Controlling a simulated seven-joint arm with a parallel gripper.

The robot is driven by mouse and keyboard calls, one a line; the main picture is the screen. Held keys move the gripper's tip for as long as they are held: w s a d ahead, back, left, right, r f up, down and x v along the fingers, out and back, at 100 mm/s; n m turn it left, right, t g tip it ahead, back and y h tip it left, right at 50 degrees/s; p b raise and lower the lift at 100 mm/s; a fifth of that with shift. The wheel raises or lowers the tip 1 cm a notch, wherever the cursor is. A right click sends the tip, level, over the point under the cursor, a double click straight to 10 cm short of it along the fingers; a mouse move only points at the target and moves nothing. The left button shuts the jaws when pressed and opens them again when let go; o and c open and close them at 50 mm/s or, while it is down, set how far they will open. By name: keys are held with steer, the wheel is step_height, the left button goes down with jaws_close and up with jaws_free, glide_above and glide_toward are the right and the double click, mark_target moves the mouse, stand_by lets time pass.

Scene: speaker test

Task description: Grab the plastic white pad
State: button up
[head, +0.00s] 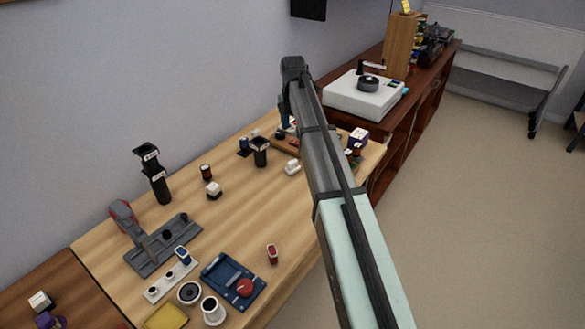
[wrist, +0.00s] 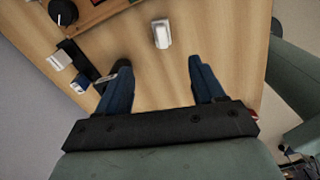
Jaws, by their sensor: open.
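A small white block-like piece, which looks like the plastic white pad (head: 292,167), lies on the light wooden table. In the wrist view the white pad (wrist: 161,34) sits beyond my fingertips, roughly centred between them, with bare wood around it. My gripper (wrist: 160,64) is open, its two dark blue fingers apart and nothing between them. In the head view my gripper (head: 286,120) is partly hidden by my arm, above the far part of the table.
A black cup-like item (head: 260,152) stands left of the pad. A wooden tray (wrist: 92,14) with dark items lies up and left in the wrist view, with white boxes (wrist: 60,60) near the table edge. A white turntable-like device (head: 350,95) stands on the farther cabinet.

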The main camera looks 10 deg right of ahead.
mark_target(292, 161)
step_height(292, 161, down, 10)
steer(key=shift+f, duration=0.25)
steer(key=shift+s+a+f, duration=0.1)
steer(key=shift+s+f, duration=0.05)
steer(key=shift+f, duration=1.2)
steer(key=shift+s+f, duration=0.1)
steer(key=shift+f, duration=1.25)
steer(key=c, duration=1.1)
steer(key=shift+c, duration=0.2)
steer(key=shift+r, duration=0.15)
